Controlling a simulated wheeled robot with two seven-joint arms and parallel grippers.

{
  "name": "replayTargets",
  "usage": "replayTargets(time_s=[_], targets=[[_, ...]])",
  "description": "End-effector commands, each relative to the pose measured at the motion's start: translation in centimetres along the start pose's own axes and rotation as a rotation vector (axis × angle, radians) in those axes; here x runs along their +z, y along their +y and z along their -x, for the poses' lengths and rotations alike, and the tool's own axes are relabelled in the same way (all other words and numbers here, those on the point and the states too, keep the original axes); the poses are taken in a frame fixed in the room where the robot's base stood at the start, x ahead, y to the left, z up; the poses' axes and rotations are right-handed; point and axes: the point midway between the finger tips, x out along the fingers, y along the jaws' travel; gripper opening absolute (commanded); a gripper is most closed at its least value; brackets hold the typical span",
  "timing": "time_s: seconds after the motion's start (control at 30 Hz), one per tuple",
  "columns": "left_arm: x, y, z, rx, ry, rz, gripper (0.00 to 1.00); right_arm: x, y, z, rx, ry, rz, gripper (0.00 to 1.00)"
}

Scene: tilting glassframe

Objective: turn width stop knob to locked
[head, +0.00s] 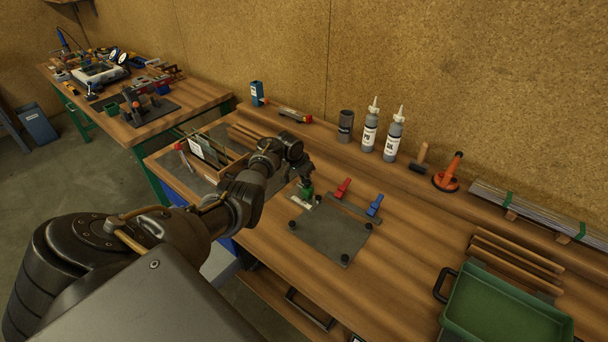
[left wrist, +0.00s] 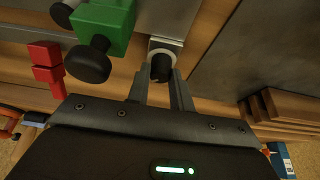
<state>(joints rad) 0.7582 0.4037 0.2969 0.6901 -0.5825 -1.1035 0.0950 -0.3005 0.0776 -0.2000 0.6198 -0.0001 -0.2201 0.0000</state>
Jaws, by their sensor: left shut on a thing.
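The width stop knob (left wrist: 161,67) appears to be the small dark knob with a pale ring around its base, on a bright metal piece (left wrist: 165,46) in the left wrist view. The two fingers of my left gripper (left wrist: 161,84) are shut on it from either side. In the head view my left gripper (head: 306,181) points down at the far left corner of the grey plate, and the knob is hidden there. Beside it is a green block (left wrist: 105,22), also seen in the head view (head: 306,193), with its own larger black knob (left wrist: 88,61). I cannot tell the knob's lock setting. My right gripper is not in view.
A red clamp (head: 343,188) and a blue clamp (head: 375,205) stand along the back of the grey plate (head: 328,235). Behind are bottles (head: 370,130) and an orange suction cup (head: 449,175). A green tray (head: 505,310) lies at the right. The bench front is clear.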

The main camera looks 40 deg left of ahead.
Motion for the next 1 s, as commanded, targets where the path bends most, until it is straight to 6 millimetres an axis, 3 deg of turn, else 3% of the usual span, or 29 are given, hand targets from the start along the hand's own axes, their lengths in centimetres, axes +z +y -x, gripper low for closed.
replayTargets(time_s=[0.27, 0.6, 0.8, 1.0], targets=[[0.2, -0.3, -0.5, 0.101, 0.0, -0.241, 0.0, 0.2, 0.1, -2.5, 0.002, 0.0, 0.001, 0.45], [0.2, -0.4, -0.8, 0.211, 0.002, -0.508, 0.0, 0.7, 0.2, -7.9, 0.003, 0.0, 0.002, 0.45], [0.1, -0.4, -0.7, 0.257, 0.001, -0.618, 0.0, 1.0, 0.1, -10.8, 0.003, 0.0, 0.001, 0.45], [0.0, -0.4, -0.5, 0.285, -0.001, -0.685, 0.0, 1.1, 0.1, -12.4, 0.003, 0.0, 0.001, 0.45]])
